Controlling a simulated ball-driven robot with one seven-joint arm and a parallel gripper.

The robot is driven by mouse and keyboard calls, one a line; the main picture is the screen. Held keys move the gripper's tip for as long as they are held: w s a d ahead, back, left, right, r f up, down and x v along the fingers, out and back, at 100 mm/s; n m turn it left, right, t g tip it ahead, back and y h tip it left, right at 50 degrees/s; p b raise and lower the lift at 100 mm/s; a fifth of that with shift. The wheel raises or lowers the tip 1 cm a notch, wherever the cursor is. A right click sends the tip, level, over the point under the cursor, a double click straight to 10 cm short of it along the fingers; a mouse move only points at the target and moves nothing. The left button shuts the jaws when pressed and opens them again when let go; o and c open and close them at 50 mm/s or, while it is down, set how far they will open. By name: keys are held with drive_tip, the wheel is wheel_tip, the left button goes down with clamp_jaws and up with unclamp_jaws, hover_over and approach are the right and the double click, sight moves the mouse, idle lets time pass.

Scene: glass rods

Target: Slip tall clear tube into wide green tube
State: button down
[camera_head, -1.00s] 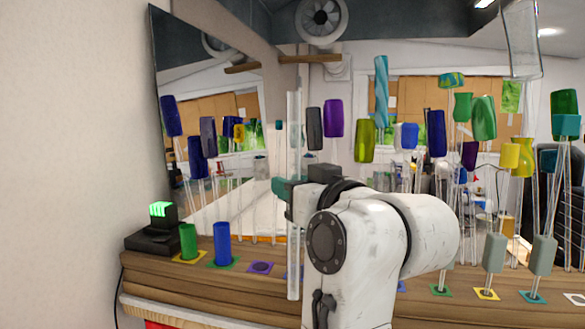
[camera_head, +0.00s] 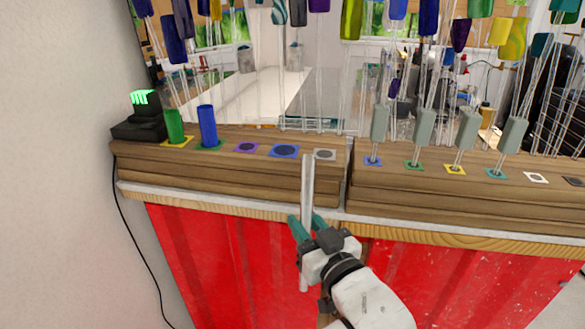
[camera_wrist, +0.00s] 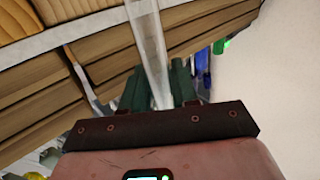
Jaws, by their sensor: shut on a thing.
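The tall clear tube (camera_head: 308,185) is held upright, or nearly so, in front of the wooden shelf; in the wrist view the clear tube (camera_wrist: 147,45) runs up between the fingers. My gripper (camera_head: 306,219) is shut on it, with teal fingers either side, and part of the tube extends below them. The green tube (camera_head: 175,127) stands upright on a yellow-edged square at the shelf's left end, well left of and behind my gripper. In the wrist view a green piece (camera_wrist: 221,45) shows at right, too small to identify surely.
A blue tube (camera_head: 208,127) stands just right of the green one. A black device (camera_head: 138,122) with a green display is at its left. Several grey-handled rods (camera_head: 422,128) stand on the right shelf. The wooden shelf (camera_head: 225,178) has an edge above red panels.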

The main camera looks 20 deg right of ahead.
drive_tip(key=s+f, duration=0.3)
drive_tip(key=f, duration=0.7)
drive_tip(key=s+f, duration=0.3)
drive_tip(key=f, duration=0.7)
drive_tip(key=s+a+f, duration=0.1)
drive_tip(key=s+f, duration=0.2)
drive_tip(key=f, duration=0.7)
drive_tip(key=shift+s+f+h, duration=0.35)
drive_tip(key=shift+h, duration=0.05)
drive_tip(key=shift+a, duration=0.15)
